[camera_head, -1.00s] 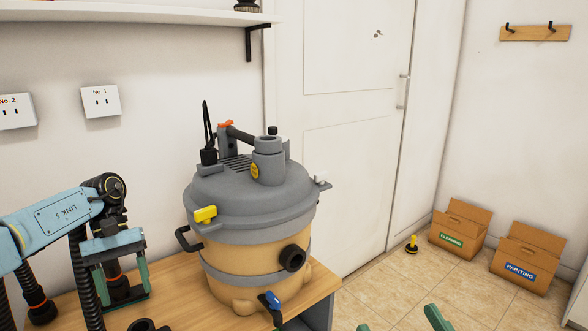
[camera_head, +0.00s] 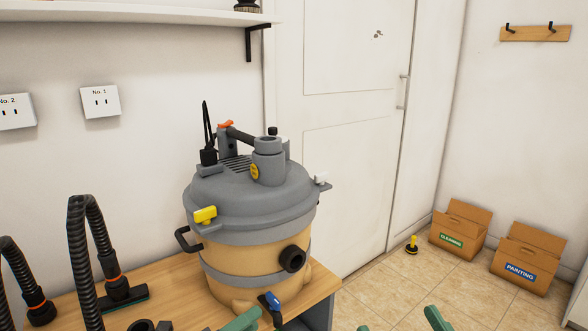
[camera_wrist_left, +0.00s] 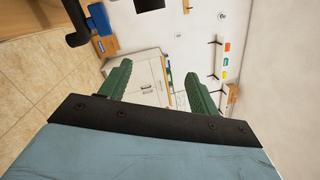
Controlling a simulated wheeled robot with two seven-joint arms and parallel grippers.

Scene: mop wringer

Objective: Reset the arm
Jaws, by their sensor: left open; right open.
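My left gripper (camera_head: 238,320) shows only as a green finger at the bottom edge of the head view, in front of the vacuum's base. In the left wrist view its two green fingers (camera_wrist_left: 157,75) are spread with nothing between them. My right gripper (camera_head: 400,322) shows as two green fingertips at the bottom edge of the head view, apart and empty. The rest of both arms is out of the head view. A tan vacuum with a grey lid (camera_head: 250,200) stands upright on the wooden bench (camera_head: 175,280), apart from both grippers.
A black hose with a floor nozzle (camera_head: 125,298) and another hose end (camera_head: 40,310) are at the bench's left. A cleaning box (camera_head: 452,240), a painting box (camera_head: 520,270) and a yellow-handled item (camera_head: 411,245) are on the floor. Tiles before them are clear.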

